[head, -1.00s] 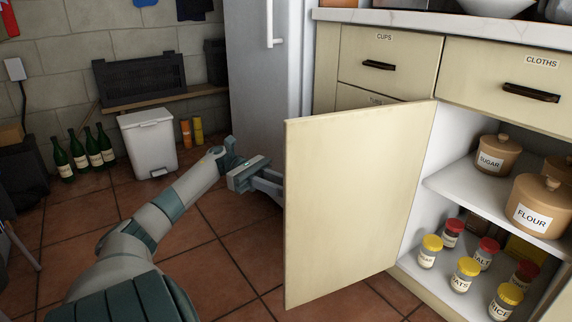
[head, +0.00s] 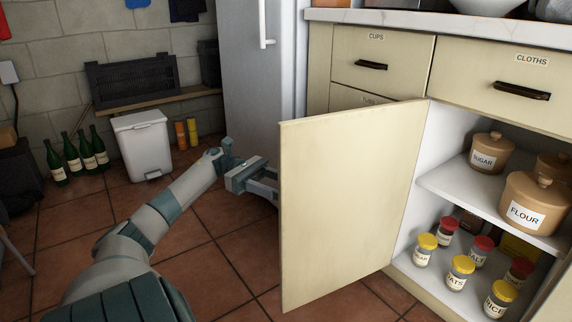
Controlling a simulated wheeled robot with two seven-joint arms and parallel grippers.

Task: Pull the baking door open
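The cream cabinet door (head: 345,205) stands wide open, swung out to the left from the lower cabinet, showing its plain inner face. No label on its front is in view. My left gripper (head: 268,188) is at the door's far side, near its left edge. Its fingers go behind the door and their tips are hidden, as is any handle there, so I cannot tell whether they hold it. Inside the cabinet, the upper shelf (head: 455,192) bears canisters labelled sugar (head: 490,152) and flour (head: 535,203). My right gripper is not in view.
Several jars with yellow and red lids, one a jar of oats (head: 460,272), stand on the cabinet floor. Drawers labelled cups (head: 385,60) and cloths (head: 490,80) are shut above. A white bin (head: 143,145) and bottles (head: 80,155) stand by the wall. The tiled floor (head: 225,275) is clear.

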